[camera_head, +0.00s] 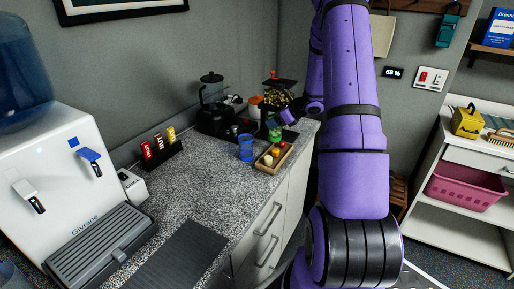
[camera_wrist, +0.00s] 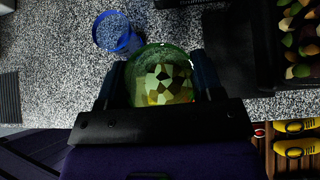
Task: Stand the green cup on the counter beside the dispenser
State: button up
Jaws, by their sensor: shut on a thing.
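A green see-through cup (camera_wrist: 160,58) is between the two fingers of my gripper (camera_wrist: 158,82) in the wrist view, and the gripper is shut on it. A faceted yellowish pattern shows in the cup; I cannot tell if it is contents. In the head view the green cup (camera_head: 274,134) is small, by my gripper (camera_head: 283,118) at the counter's far end. I cannot tell whether its base touches the counter. The white water dispenser (camera_head: 55,165) with its blue bottle stands at the left on the speckled grey counter (camera_head: 185,195), far from the cup.
A blue cup (camera_head: 246,148) stands close to the green cup, also in the wrist view (camera_wrist: 113,32). A wooden tray (camera_head: 262,168) holds small items. A dark mat (camera_head: 178,258) lies bare by the dispenser.

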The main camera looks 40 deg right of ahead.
jog(key=w+a+r, duration=0.2)
jog(key=w, duration=0.7)
jog(key=shift+w+f, duration=0.1)
jog(key=shift+f, duration=4.65)
jog(key=shift+f, duration=0.1)
jog(key=o, duration=1)
